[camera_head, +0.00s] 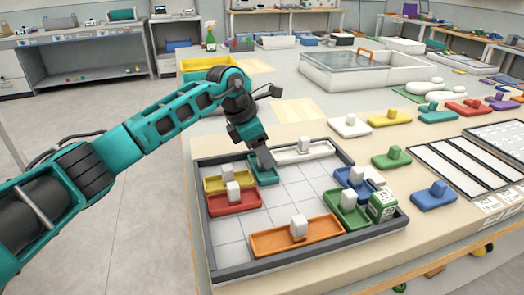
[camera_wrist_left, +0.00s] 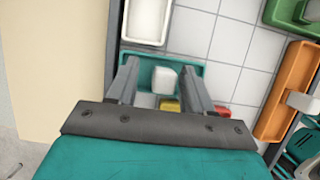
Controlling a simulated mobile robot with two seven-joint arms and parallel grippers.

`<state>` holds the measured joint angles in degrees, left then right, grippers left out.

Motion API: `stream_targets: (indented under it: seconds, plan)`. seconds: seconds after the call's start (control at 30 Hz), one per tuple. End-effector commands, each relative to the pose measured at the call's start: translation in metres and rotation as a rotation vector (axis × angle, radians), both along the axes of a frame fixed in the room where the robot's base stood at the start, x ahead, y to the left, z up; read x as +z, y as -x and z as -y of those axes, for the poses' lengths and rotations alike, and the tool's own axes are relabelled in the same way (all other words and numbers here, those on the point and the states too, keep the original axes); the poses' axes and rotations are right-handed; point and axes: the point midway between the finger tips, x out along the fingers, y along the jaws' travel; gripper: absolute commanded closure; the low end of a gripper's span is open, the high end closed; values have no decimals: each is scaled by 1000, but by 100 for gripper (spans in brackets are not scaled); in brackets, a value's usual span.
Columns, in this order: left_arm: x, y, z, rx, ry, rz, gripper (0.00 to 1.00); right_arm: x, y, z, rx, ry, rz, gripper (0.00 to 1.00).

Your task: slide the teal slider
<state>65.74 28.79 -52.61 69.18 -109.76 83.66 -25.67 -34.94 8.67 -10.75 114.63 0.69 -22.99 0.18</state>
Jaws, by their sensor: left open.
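The teal slider (camera_head: 264,176) sits in the grey-framed sliding tray (camera_head: 203,241), near its far edge. It is a shallow teal block with a white knob (camera_wrist_left: 165,80). My left gripper (camera_head: 264,158) points down over it and hides its knob in the head view. In the left wrist view my left gripper (camera_wrist_left: 162,78) is open, with one finger on each side of the knob. Whether the fingers touch the knob cannot be told. My right gripper is not in view.
A white slider (camera_head: 303,149) lies right of the teal one. Yellow (camera_head: 214,184) and red (camera_head: 235,203) sliders lie to its left and nearer. Orange (camera_head: 270,243), green (camera_head: 349,215) and blue (camera_head: 344,177) ones lie nearer and right. The tray's tiled middle is clear.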

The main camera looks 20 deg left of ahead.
Motion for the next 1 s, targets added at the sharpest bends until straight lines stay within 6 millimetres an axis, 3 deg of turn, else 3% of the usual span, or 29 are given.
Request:
stream_targets:
  seconds: [0.17, 0.63, 1.0]
  plan:
    - [17, 3, -5, 1, 1, 3, 49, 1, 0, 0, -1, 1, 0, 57]
    - [104, 23, -36, 3, -1, 5, 49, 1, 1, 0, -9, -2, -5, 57]
    - [120, 28, -41, 1, -1, 3, 49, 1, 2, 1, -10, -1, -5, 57]
